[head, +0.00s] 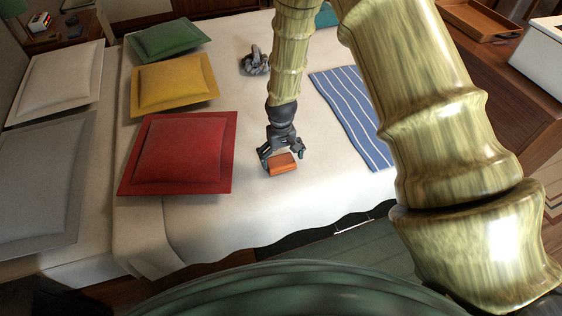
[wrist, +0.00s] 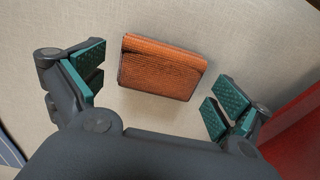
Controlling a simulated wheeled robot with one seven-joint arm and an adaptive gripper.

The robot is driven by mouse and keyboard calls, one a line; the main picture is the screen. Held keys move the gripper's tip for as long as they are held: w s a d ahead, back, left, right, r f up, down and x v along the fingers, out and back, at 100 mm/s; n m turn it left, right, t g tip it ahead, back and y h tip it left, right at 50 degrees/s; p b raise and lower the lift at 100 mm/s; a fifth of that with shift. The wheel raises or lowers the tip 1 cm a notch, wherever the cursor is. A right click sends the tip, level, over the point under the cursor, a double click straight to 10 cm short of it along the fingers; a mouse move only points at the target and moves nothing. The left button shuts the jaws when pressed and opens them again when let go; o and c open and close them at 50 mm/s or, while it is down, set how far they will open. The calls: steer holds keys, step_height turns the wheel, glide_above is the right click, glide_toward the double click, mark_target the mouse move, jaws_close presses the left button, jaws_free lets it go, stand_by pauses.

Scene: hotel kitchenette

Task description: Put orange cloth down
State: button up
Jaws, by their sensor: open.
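The orange cloth (head: 283,164) is a small folded block lying on the white bed cover. It also shows in the wrist view (wrist: 162,66), flat on the pale cover and just beyond my fingers. My gripper (head: 283,157) is right at the cloth, with its fingers spread wide on either side. In the wrist view my gripper (wrist: 153,88) has teal finger pads standing clear of the cloth, with a gap on both sides. Nothing is between the pads in contact with them.
A red cushion (head: 180,152) lies left of the cloth, with yellow (head: 174,84) and green (head: 168,40) cushions behind it. A blue striped cloth (head: 350,112) lies to the right. A grey bundle (head: 254,62) sits farther back. The bed cover (head: 230,220) is bare in front.

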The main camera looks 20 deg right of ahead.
mark_target(281, 161)
step_height(281, 161, up, 9)
steer(key=shift+r, duration=0.15)
stand_by(0.4)
stand_by(0.4)
